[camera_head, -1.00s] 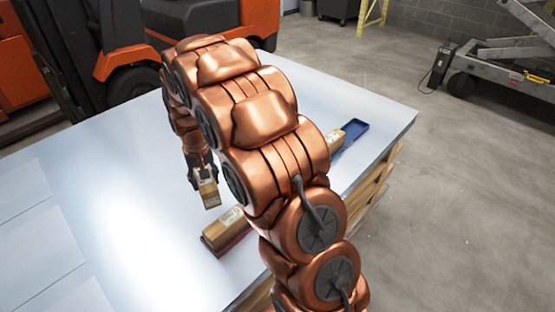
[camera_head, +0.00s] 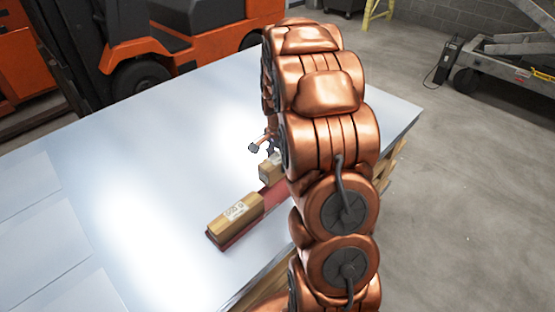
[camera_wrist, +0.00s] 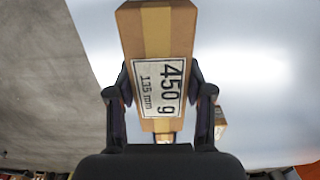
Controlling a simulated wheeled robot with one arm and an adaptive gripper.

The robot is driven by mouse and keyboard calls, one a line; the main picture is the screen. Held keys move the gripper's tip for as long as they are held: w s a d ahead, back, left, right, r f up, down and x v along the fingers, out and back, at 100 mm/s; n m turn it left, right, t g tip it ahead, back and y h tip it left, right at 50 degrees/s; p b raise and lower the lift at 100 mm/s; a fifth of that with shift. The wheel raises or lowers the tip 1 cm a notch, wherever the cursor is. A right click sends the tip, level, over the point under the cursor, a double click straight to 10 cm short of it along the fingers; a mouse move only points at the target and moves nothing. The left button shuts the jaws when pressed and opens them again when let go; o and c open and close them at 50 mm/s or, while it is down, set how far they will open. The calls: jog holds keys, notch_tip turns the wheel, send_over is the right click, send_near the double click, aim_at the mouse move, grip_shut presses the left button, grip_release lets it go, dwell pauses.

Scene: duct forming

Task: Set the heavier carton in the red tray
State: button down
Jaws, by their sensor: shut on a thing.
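My gripper (camera_head: 269,150) is shut on a brown carton (camera_head: 268,170), gripped by its sides. In the wrist view my gripper (camera_wrist: 160,97) holds this carton (camera_wrist: 157,25), whose white label reads 450 g and 135 mm. The red tray (camera_head: 273,197) lies on the table, partly hidden by my arm. Another carton (camera_head: 234,214) with a white label lies in its near-left part; its weight is unreadable. The held carton is near the tray's far part; I cannot tell whether it touches the tray.
The pale table (camera_head: 150,150) is clear to the left. Part of another carton (camera_wrist: 221,124) shows beside the right finger in the wrist view. An orange forklift (camera_head: 195,50) stands behind the table, and a lift (camera_head: 505,60) stands at the back right. My arm covers the table's right part.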

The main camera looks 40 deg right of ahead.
jog(key=shift+f, duration=2.4)
jog(key=shift+f+b, duration=0.85)
jog(key=shift+f, duration=1.45)
jog(key=shift+c, duration=1.8)
grip_release()
notch_tip(320, 180, up, 12)
jog(key=shift+f, duration=0.25)
jog(key=shift+r, duration=0.25)
